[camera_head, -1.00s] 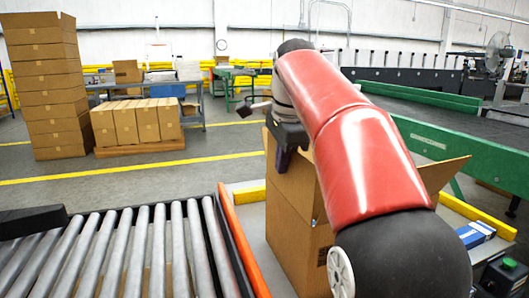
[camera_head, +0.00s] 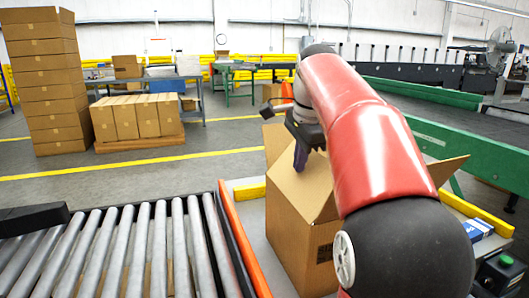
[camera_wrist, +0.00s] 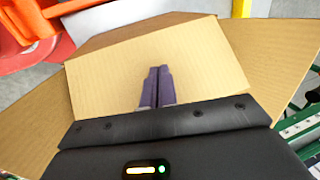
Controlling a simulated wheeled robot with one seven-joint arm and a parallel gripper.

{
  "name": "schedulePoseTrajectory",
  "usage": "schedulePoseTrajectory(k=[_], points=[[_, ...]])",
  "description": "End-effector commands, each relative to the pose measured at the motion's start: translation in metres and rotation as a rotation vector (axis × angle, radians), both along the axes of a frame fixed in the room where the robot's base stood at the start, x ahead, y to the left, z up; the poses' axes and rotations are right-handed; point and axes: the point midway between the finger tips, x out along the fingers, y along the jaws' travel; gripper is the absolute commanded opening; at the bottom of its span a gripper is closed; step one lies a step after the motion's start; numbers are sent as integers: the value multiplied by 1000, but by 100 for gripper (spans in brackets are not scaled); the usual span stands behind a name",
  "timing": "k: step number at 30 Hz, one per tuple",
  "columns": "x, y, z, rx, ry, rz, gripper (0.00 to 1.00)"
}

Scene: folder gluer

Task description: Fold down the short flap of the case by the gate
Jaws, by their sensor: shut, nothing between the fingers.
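The open brown case (camera_head: 291,238) stands right of the roller conveyor. One flap (camera_head: 274,142) stands up at its far left and another (camera_head: 447,171) sticks out at the right. My gripper (camera_head: 300,165) is shut and empty, fingers pointing down over the case's top. In the wrist view the two dark fingers (camera_wrist: 156,86) lie together in front of a pale cardboard panel (camera_wrist: 205,60), with flaps spreading on both sides. I cannot tell whether the fingertips touch the panel. My arm hides the case's right part.
Rollers (camera_head: 130,250) and a slanting orange bar (camera_head: 238,245) lie left of the case. A blue box (camera_head: 478,229) and a green-button control box (camera_head: 503,272) are at the right. A green conveyor frame (camera_head: 445,142) runs behind. Stacked cartons (camera_head: 45,85) stand far left.

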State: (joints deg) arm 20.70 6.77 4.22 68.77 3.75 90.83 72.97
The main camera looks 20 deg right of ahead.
Motion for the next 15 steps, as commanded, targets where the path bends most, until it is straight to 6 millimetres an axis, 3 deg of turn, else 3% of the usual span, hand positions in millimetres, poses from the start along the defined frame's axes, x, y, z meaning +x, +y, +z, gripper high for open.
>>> schedulePoseTrajectory(k=[4,15], points=[[0,-11,-5,1,0,-1,0],[0,-15,-8,0,0,-2,0]])
